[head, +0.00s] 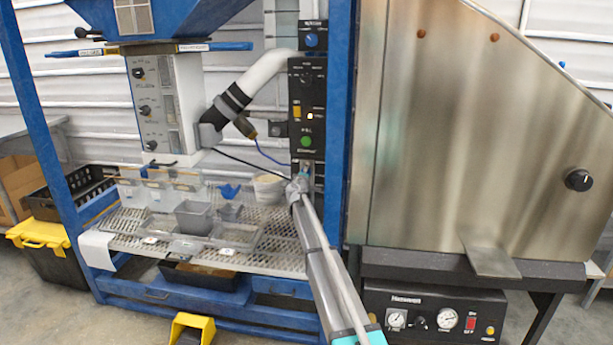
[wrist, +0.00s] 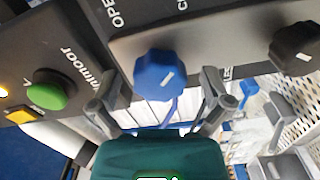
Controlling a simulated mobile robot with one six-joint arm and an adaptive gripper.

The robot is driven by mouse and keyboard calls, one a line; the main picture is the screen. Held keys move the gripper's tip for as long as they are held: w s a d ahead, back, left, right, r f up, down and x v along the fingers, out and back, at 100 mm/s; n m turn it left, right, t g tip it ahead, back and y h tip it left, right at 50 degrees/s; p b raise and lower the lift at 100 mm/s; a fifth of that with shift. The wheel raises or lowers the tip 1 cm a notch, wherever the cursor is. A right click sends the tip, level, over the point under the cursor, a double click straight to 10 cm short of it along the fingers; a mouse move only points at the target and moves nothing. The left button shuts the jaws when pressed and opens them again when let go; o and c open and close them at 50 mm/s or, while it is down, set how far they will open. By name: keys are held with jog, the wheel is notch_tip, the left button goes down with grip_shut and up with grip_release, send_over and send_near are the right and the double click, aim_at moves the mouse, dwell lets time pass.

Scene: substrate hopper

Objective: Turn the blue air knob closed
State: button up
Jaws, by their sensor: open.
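My gripper (wrist: 161,92) is open, with one finger on either side of the blue knob and visible gaps between. I cannot tell how deep the fingertips reach along it. In the head view my gripper (head: 299,184) is at the lower end of the black control column, and it hides the knob there.
A black knob (wrist: 297,48) is on the same panel to the right. A green button (wrist: 47,91) and a yellow switch (wrist: 21,115) are to the left. In the head view, another blue knob (head: 311,40) is high on the column. A large steel hopper (head: 460,130) stands right.

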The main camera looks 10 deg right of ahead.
jog(key=shift+n, duration=0.5)
